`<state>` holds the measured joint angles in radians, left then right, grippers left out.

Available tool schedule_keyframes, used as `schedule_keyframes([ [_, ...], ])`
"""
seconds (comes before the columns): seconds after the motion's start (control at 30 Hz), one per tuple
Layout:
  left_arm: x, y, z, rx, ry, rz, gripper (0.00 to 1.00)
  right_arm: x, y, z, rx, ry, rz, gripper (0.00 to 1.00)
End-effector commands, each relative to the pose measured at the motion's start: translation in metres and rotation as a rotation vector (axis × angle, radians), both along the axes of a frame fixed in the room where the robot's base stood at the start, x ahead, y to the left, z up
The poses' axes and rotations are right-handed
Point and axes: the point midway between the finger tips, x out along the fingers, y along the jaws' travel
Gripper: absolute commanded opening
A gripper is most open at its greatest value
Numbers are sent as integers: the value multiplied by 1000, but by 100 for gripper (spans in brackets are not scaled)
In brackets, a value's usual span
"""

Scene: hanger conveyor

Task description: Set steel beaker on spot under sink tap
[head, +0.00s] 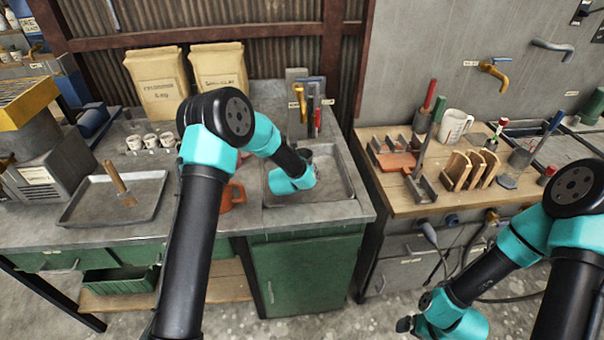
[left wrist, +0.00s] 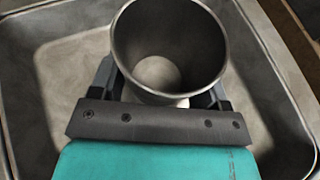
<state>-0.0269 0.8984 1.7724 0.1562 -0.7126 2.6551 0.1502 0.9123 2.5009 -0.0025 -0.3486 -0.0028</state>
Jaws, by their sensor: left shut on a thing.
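The steel beaker (left wrist: 205,75) is held upright in my left gripper (left wrist: 167,95), with a finger on each side of it. The left wrist view looks down into its open, empty mouth. In the head view my left gripper reaches into the sink basin (head: 350,190) and is mostly hidden by my own wrist. I cannot tell whether the beaker touches the basin floor. A yellow tap-like fitting (head: 299,92) stands behind the basin. My right gripper (head: 406,324) is at the lower right, away from the sink; its jaws are too small to read.
An orange jug (head: 232,196) stands left of the basin, partly behind my left arm. A tray (head: 92,205) with a scoop and several small cups (head: 151,140) are farther left. A wooden bench (head: 400,205) with tools and racks stands to the right.

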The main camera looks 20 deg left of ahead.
Motion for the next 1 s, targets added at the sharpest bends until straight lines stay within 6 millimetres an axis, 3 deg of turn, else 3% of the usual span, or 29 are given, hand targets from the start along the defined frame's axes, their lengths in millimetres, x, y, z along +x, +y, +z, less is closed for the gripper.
schedule_keyframes([
  [0.3, 0, 0, -35, 0, 1, 0, 40, 0, 0, 0, 0, 0, 0, 95],
  [0.73, 0, 0, -40, 0, 2, 0, 40, 0, 0, 0, 0, 0, 0, 95],
  [0.77, 0, 0, -40, -1, 2, 0, 72, 0, 0, 0, 0, 0, 0, 95],
  [1.0, 0, 0, -39, 0, 1, 0, 95, 0, 0, 0, 0, 0, 0, 95],
])
